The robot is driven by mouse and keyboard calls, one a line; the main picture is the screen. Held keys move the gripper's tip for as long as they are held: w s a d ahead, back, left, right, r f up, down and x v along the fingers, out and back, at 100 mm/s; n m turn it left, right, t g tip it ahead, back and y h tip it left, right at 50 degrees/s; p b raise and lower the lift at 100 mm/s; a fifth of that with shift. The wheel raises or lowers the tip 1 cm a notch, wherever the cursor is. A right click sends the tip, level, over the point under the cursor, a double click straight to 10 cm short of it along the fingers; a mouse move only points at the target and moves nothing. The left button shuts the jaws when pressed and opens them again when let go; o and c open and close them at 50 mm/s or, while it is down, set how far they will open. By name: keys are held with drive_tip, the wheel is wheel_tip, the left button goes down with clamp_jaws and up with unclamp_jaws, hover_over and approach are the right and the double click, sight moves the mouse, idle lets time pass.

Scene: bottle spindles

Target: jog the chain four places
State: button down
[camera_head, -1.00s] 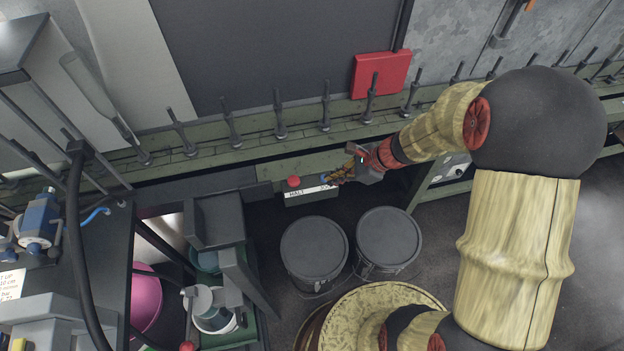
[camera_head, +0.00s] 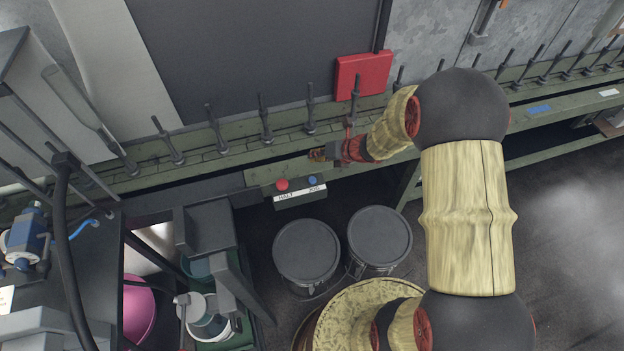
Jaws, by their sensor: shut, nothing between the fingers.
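The chain is a row of dark upright spindles (camera_head: 265,118) on a long green conveyor (camera_head: 240,142) running across the picture. On its front side hangs a control box (camera_head: 299,196) with a white label reading HALT and JOG. A red button (camera_head: 282,184) is at its left, above HALT, and a blue button (camera_head: 312,180) is at its right, above JOG. My gripper (camera_head: 317,155) is just above the blue button in the picture, apart from it, in front of the green front rail. Its fingers are small and dark here; they are shut and empty.
Two lidded dark drums (camera_head: 306,250) stand on the floor below the box. A red wall box (camera_head: 362,75) is behind the conveyor. A dark bench frame (camera_head: 210,232) with tubs stands at the left. The floor at the right is clear.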

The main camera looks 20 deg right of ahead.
sight(314, 178)
drive_tip(key=shift+f, duration=0.15)
wheel_tip(314, 178, down, 9)
drive_tip(key=b, duration=0.7)
drive_tip(key=shift+r+b, duration=0.2)
drive_tip(key=shift+b, duration=0.1)
drive_tip(key=shift+f, duration=0.1)
idle(0.8)
drive_tip(key=shift+f, duration=0.25)
